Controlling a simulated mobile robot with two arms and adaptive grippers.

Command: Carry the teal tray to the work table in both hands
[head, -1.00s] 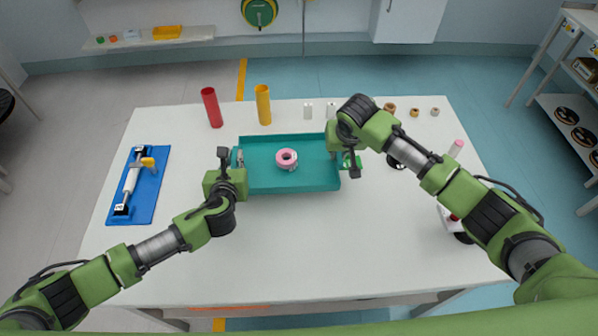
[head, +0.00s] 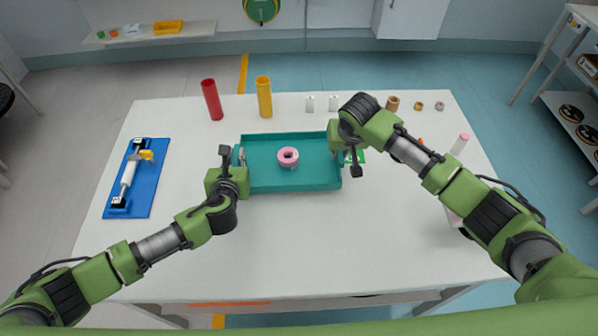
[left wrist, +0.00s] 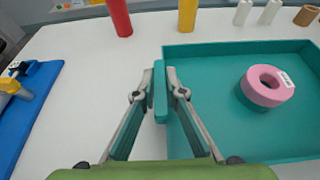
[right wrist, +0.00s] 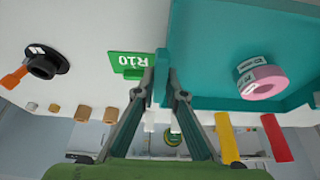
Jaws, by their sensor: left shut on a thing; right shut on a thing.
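The teal tray (head: 318,179) is at the middle of the white work table (head: 300,240), with a pink roll (head: 288,156) inside it. My left gripper (head: 238,160) is shut on the tray's left wall; the left wrist view shows its fingers (left wrist: 160,90) on both sides of that wall. My right gripper (head: 345,158) is shut on the tray's right wall, and the right wrist view shows its fingers (right wrist: 161,85) pinching it. The tray looks level. I cannot tell whether its bottom touches the table.
A blue board with a roller (head: 137,180) lies at the left. A red tube (head: 212,100) and a yellow tube (head: 264,98) stand behind the tray, with white bottles (head: 322,104) and brown rolls (head: 392,103) to their right. The table front is clear.

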